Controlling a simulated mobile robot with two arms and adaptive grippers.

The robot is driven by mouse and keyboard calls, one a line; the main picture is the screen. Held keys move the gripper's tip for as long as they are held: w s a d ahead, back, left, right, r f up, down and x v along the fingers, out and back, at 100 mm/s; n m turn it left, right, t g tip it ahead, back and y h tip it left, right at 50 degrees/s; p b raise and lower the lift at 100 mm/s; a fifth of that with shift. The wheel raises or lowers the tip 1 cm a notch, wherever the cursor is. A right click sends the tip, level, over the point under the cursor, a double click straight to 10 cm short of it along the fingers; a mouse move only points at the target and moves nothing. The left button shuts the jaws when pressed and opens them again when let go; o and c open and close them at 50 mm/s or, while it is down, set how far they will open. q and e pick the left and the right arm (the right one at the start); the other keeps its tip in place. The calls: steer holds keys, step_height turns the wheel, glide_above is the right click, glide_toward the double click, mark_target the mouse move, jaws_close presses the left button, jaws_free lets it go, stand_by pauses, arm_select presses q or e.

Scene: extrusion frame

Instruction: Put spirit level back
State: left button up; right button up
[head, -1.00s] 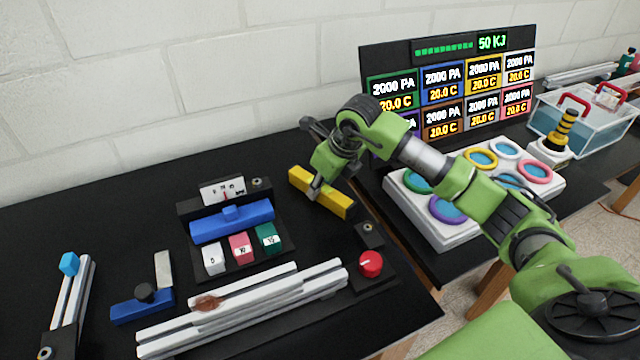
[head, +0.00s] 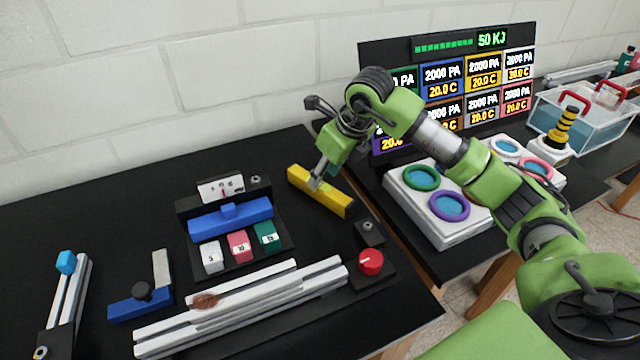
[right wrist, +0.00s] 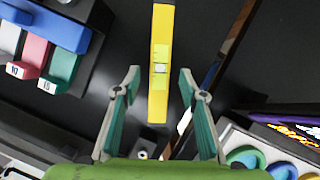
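The yellow spirit level (head: 325,194) lies on the black table near its right edge. In the right wrist view the spirit level (right wrist: 161,60) runs up the middle, with its pale vial facing up. My right gripper (head: 315,184) is just above the level in the head view. In the right wrist view its two fingers (right wrist: 158,78) are spread wide on either side of the level, with gaps between them and it. It holds nothing. My left gripper is not in view.
A blue fixture (head: 232,219) with white, pink and green blocks stands left of the level. Pale extrusions (head: 240,312) and a red knob (head: 370,262) are in front. A second table at right holds a white box with coloured rings (head: 440,222).

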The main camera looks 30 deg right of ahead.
steer(key=v, duration=0.7)
steer(key=shift+b, duration=0.35)
